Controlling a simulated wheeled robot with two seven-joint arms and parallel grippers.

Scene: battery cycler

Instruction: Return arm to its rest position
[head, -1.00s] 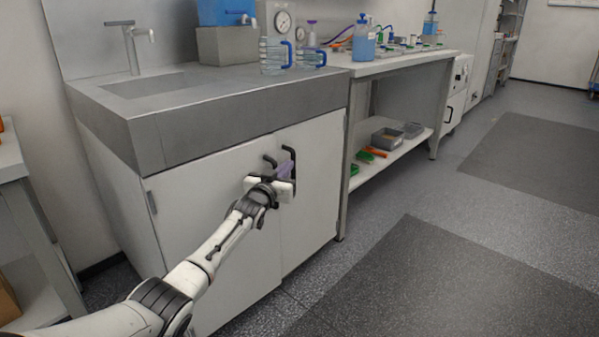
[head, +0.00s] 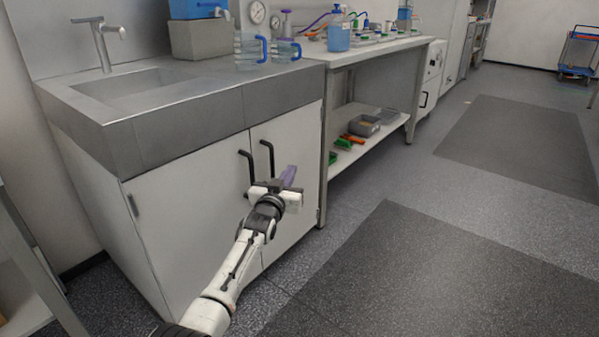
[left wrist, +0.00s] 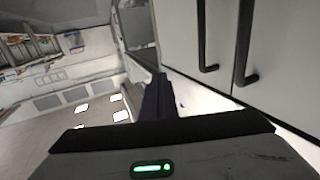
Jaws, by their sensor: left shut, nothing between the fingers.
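My left arm reaches up from the bottom of the head view. My left gripper (head: 288,176) has purple fingers, which are shut and empty. It stands in front of the right door of the sink cabinet (head: 200,225), to the right of and a little below the two black door handles (head: 268,160). Both cabinet doors look shut. In the left wrist view the purple fingers (left wrist: 157,97) point away from the camera, apart from the handles (left wrist: 243,55) at the upper right. My right gripper is not in view.
A sink counter (head: 190,115) tops the cabinet. A workbench (head: 375,47) with bottles and a lower shelf (head: 350,150) stands to its right. A table (head: 25,295) edges in at the left. The floor with dark mats (head: 400,275) is free on the right.

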